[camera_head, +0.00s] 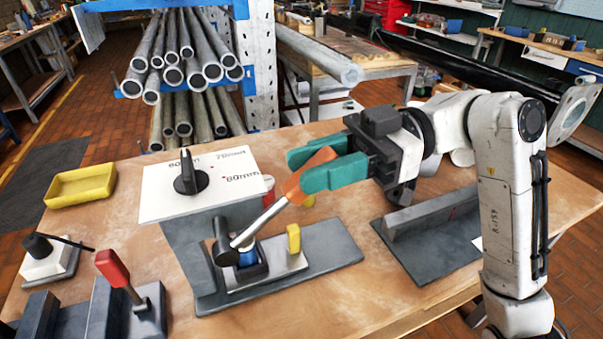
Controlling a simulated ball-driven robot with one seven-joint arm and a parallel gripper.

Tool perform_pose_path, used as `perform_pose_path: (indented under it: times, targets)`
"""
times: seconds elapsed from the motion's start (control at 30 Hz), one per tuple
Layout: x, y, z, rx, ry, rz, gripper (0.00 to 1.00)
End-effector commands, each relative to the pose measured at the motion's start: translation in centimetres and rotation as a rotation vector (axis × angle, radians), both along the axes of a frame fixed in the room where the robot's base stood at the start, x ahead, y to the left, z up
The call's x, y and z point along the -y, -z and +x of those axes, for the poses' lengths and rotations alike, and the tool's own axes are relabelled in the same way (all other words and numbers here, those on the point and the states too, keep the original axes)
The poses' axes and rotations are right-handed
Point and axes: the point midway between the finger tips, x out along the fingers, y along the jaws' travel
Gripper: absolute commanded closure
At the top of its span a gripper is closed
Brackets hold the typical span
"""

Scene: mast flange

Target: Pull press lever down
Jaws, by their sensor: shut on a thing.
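The press (185,245) is a grey metal frame on a base plate in the middle of the workbench. Its lever (262,220) is a silver rod that rises from a dark pivot at the press up to the right and ends in an orange handle (296,188). My gripper (318,172) has teal fingers and is shut on the orange handle, one finger on the far side and one on the near side. The fingers hide part of the handle. A blue piece (247,257) sits in a dark holder below the pivot.
A white panel (222,170) with a black knob (186,178) tops the press. A yellow block (293,238) stands on the press base. A yellow tray (80,186) and a red-handled clamp (113,268) are at left. A grey angled fixture (430,215) lies at right.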

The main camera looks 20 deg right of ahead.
Motion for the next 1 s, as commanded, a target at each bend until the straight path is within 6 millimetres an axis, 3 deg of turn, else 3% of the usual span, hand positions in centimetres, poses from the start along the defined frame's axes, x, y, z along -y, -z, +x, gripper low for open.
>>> perform_pose_path:
  times: [0.2,0.8,0.83,1.0]
  targets:
    - [0.87,1.33,0.05,-0.001,0.002,0.081,1.0]
    - [1.24,1.68,0.05,-0.003,0.002,0.113,1.0]
    - [1.24,1.7,0.05,-0.003,0.002,0.113,0.65]
    - [1.19,1.6,0.03,-0.002,0.001,0.113,0.49]
